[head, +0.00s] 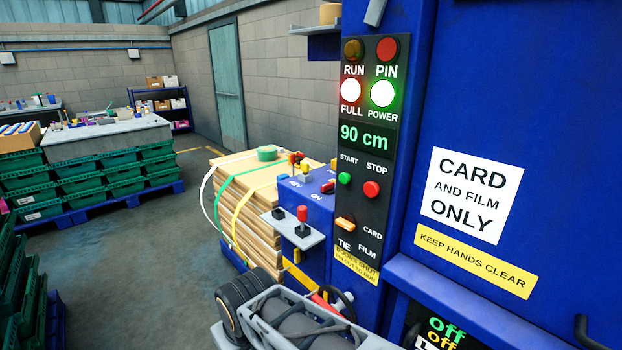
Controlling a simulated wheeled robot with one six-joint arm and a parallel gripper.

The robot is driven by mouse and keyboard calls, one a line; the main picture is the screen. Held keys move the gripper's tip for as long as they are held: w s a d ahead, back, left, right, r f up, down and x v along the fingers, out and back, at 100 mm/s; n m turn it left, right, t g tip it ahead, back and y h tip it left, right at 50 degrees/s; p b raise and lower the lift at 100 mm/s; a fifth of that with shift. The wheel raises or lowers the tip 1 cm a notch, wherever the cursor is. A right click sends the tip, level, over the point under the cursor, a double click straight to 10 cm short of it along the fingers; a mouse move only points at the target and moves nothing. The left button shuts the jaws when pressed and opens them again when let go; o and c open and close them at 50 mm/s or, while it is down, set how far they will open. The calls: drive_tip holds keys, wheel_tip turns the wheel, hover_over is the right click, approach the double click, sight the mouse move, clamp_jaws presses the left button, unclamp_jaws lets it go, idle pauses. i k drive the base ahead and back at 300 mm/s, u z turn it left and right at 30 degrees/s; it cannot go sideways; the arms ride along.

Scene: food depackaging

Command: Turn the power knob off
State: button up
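A blue control box (309,200) stands left of the tall blue machine, with the words KEY and ON on its top. A red knob (328,187) sits on it near ON; its exact setting is too small to read. On the machine's black panel (362,206), the POWER lamp (382,93) glows green and the FULL lamp (350,90) glows with a red halo. The display (364,137) reads 90 cm. An orange selector (345,223) sits lower, between TIE, CARD and FILM. Parts of my arm show at the bottom; I make out no gripper fingers.
A green START button (344,178) and a red STOP button (371,189) are on the panel. Green crates (60,185) are at left; the floor between is clear.

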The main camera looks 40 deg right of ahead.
sight(328, 189)
drive_tip(key=z, duration=0.65)
drive_tip(key=i, duration=1.25)
drive_tip(key=z, duration=0.85)
